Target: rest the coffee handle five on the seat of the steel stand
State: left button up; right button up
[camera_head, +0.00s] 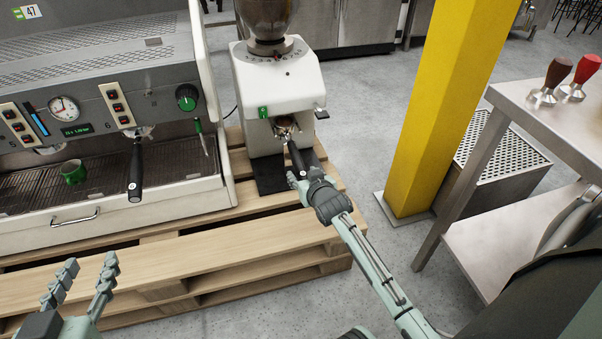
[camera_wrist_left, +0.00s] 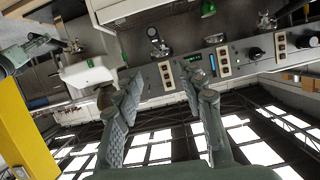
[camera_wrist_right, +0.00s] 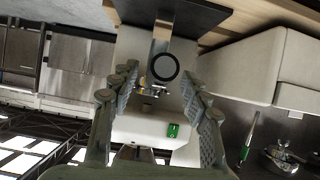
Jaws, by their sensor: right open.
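A coffee handle (camera_head: 297,158) with a black grip is at the front of the white grinder, under its spout. Its round grey end cap (camera_wrist_right: 165,67) faces the right wrist camera; no number is legible there. My right gripper (camera_head: 303,180) is open by the grip's end, its fingers to either side of the handle in the right wrist view (camera_wrist_right: 158,95). A steel upright (camera_wrist_right: 162,36) shows beside the handle over a black mat; I cannot tell whether it is the steel stand. My left gripper (camera_head: 85,270) is open and empty at the lower left.
The white grinder (camera_head: 255,85) and espresso machine (camera_head: 100,60) stand on a wooden pallet (camera_head: 200,250). Another black handle (camera_head: 135,172) hangs from the machine, near a green cup (camera_head: 73,172). A yellow column (camera_head: 425,110), perforated steel box (camera_head: 505,155) and steel table (camera_head: 545,110) with tampers are right.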

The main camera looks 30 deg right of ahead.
aim_at(293, 149)
jog(key=shift+b+x, duration=0.35)
jog(key=shift+x, duration=0.4)
pick_arm(q)
jog(key=d+r+t+h, duration=0.2)
jog(key=d+r+t, duration=0.1)
jog(key=r, duration=0.3)
jog(key=shift+w+d+r, duration=0.25)
pick_arm(e)
jog(key=shift+w+d+f, duration=0.15)
jog(key=shift+w+f, duration=0.05)
jog(key=shift+w, duration=0.35)
grip_shut()
jog(key=shift+w+r, duration=0.1)
jog(key=shift+r, duration=0.05)
pick_arm(q)
jog(key=shift+r, duration=0.4)
pick_arm(e)
jog(key=shift+r, duration=0.15)
